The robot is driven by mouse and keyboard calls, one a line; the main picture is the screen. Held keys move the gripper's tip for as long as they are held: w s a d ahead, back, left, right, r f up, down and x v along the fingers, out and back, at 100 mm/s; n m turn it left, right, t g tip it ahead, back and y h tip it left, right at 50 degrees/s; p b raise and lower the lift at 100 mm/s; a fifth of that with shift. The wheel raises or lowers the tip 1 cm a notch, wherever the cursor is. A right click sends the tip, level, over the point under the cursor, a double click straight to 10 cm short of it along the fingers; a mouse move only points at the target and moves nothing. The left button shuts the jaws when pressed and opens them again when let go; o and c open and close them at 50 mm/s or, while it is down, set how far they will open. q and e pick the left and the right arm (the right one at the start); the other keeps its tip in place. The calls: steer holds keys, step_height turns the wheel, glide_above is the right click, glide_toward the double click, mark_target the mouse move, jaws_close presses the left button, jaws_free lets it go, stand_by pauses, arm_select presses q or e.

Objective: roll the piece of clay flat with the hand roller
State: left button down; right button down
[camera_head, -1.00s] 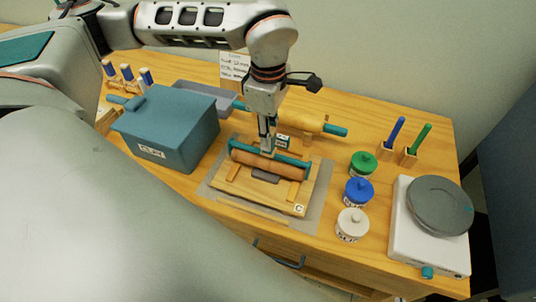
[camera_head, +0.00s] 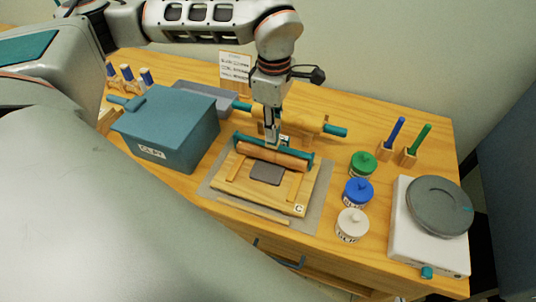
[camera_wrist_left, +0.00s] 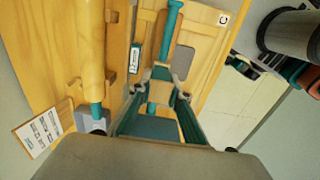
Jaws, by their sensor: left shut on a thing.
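The clay (camera_head: 266,174) is a flat grey-brown piece on the wooden board (camera_head: 228,197), between two wooden strips. The hand roller (camera_head: 272,155), a wooden cylinder in a teal frame, lies across the strips near the board's back edge, behind the clay. My left gripper (camera_head: 272,142) points down and is shut on the roller's teal frame. In the left wrist view the gripper (camera_wrist_left: 160,85) holds the teal frame, and the clay (camera_wrist_left: 184,61) shows beside it. My right gripper is not in view.
A blue-grey lidded box (camera_head: 165,125) stands left of the board. A large rolling pin (camera_head: 305,121) rests on a stand behind. Green (camera_head: 363,164), blue (camera_head: 358,191) and white (camera_head: 352,224) jars stand to the right, before a scale (camera_head: 428,240). A grey mat (camera_head: 318,200) lies under the board.

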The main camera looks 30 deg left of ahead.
arm_select(q)
steer(key=shift+s+f, duration=0.2)
